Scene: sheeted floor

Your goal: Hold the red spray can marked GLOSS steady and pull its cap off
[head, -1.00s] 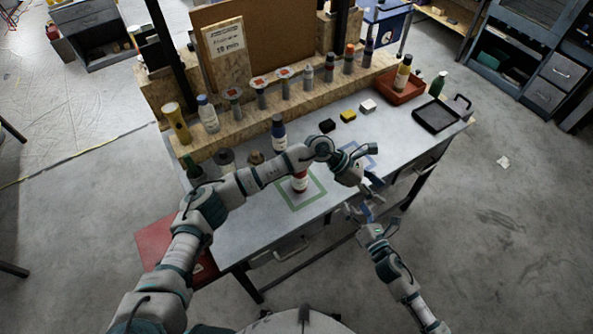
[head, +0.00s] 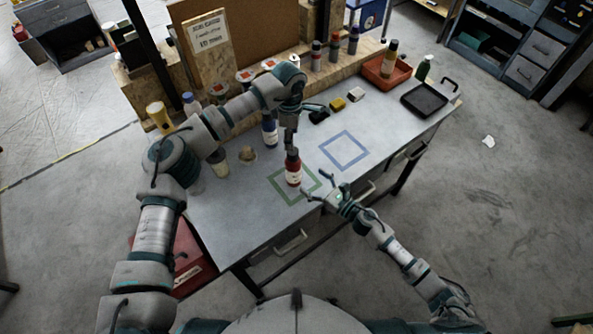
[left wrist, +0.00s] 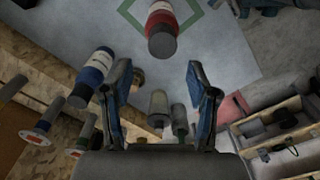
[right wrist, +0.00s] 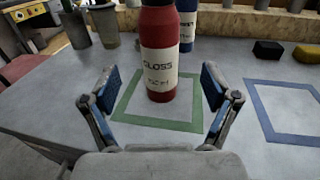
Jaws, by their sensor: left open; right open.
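The red spray can (head: 293,174) stands upright inside the green square outline (head: 311,199). Its white label reads GLOSS in the right wrist view (right wrist: 158,70), where its top is cut off. Its dark cap (left wrist: 162,46) shows in the left wrist view. My left gripper (head: 291,135) is open and empty, above and behind the can in the head view; the can lies beyond its fingertips (left wrist: 155,75). My right gripper (head: 318,186) is open at the table's front side. Its fingers (right wrist: 160,78) point at the can, which stands ahead between them, apparently untouched.
A blue-and-white can (head: 270,131) stands close behind the red one. Grey containers (head: 219,163) are to its left. An empty blue square outline (head: 343,151) lies to the right.

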